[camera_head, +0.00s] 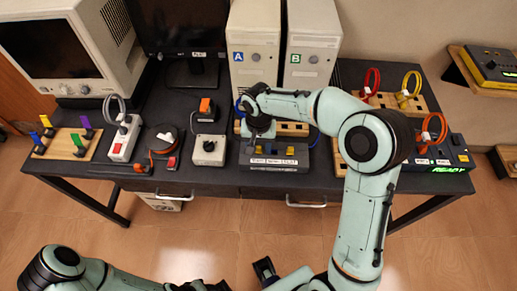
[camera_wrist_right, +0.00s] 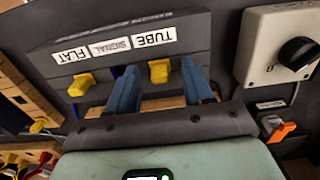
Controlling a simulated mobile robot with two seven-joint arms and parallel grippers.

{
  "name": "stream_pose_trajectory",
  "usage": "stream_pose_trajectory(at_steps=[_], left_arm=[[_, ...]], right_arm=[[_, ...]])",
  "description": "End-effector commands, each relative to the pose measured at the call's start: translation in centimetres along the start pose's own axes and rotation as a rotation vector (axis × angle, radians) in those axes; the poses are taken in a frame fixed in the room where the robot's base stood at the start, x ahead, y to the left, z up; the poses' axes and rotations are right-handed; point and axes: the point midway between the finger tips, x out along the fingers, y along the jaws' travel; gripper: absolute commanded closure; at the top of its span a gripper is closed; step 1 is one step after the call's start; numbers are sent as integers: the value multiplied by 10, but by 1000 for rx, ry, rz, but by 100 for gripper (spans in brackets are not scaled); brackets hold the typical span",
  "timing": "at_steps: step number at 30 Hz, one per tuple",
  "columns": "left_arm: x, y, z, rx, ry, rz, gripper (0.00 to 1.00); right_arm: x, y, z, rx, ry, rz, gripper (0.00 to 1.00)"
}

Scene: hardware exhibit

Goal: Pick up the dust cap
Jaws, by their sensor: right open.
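A grey box (camera_head: 275,164) with printed labels sits near the table's front edge. In the right wrist view it carries two yellow cap-like pieces: one (camera_wrist_right: 159,71) near the TUBE label and one (camera_wrist_right: 81,84) near the FLAT label. The pictures do not show which is the dust cap. My right gripper (camera_head: 259,134) is over the box; in the wrist view its blue fingers (camera_wrist_right: 158,77) are open, one to each side of the piece near TUBE. I see no firm grip or contact. My left arm is low at the left; its gripper's jaws are unclear.
To the left of the box is a switch box (camera_head: 208,150) with a black knob. Two white computer towers (camera_head: 252,45) stand behind. A wooden rack (camera_head: 357,149) and a dark unit (camera_head: 441,155) with a green READY display are to the right.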

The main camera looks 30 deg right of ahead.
Motion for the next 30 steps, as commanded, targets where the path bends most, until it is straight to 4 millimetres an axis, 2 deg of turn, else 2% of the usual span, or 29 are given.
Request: stream_pose_trajectory(at_steps=[4, 5, 9, 10, 23, 26, 30], left_arm=[[0, 0, 0, 0, 0, 0, 57], [0, 0, 0, 0, 0, 0, 57], [0, 0, 0, 0, 0, 0, 57], [0, 0, 0, 0, 0, 0, 57], [0, 0, 0, 0, 0, 0, 57], [-1, 0, 0, 0, 0, 0, 57], [-3, 1, -1, 1, 1, 0, 57]], right_arm=[[0, 0, 0, 0, 0, 0, 49], [0, 0, 0, 0, 0, 0, 52], [0, 0, 0, 1, 0, 0, 98], [0, 0, 0, 1, 0, 0, 100], [-3, 0, 0, 1, 1, 0, 100], [-10, 0, -1, 1, 2, -1, 100], [-30, -1, -1, 2, 5, -3, 100]])
